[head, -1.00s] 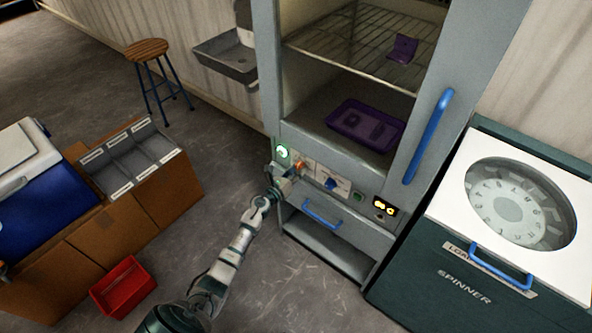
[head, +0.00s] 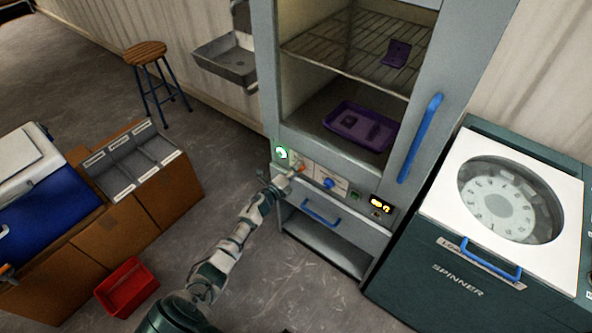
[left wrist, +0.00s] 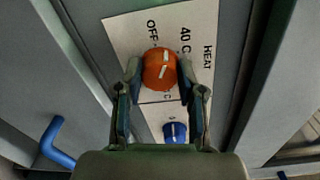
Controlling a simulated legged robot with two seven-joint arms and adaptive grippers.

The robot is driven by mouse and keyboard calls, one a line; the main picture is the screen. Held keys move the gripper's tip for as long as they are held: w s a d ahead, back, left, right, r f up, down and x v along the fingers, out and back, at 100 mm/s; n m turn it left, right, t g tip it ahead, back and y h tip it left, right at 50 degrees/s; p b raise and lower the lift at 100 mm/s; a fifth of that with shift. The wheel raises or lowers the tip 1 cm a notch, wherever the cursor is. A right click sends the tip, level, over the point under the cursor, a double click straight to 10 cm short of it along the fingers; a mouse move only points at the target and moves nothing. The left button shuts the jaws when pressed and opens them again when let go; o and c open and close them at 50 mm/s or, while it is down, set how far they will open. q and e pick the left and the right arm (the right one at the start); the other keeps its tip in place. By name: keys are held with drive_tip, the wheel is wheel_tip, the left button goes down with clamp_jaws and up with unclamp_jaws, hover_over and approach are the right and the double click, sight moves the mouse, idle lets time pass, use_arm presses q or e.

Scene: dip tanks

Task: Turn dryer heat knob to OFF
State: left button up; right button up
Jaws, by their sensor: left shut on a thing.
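The dryer (head: 262,75) is a tall grey cabinet with a control panel below its open chamber. In the left wrist view, the orange heat knob (left wrist: 159,68) sits on a white plate marked HEAT, OFF and 40 C. My left gripper (left wrist: 157,75) is shut on this knob, one finger on each side. The knob's white line runs nearly straight up in that view, leaning slightly right, toward the area between OFF and 40 C. In the head view, my left gripper (head: 291,172) is at the panel and mostly hides the knob. My right gripper is out of view.
A blue knob (head: 328,183) sits beside the heat knob, with a lit display (head: 381,205) further right. A drawer with a blue handle (head: 320,213) is below. The spinner (head: 460,270) stands right; a stool (head: 146,50) and red bin (head: 127,286) are left.

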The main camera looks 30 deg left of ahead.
use_arm(q)
drive_tip(key=shift+a+n+p, duration=0.2)
drive_tip(key=shift+n+p, duration=0.1)
drive_tip(key=shift+n, duration=1.1)
drive_tip(key=shift+a+n+p, duration=0.15)
drive_tip(key=shift+n+p, duration=0.1)
drive_tip(key=shift+n, duration=1.15)
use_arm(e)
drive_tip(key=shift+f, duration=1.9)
use_arm(q)
drive_tip(key=o, duration=1.1)
drive_tip(key=shift+f, duration=0.1)
drive_tip(key=shift+o, duration=0.2)
drive_tip(key=shift+a+f, duration=0.1)
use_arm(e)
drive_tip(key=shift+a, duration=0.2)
use_arm(q)
drive_tip(key=shift+s, duration=0.15)
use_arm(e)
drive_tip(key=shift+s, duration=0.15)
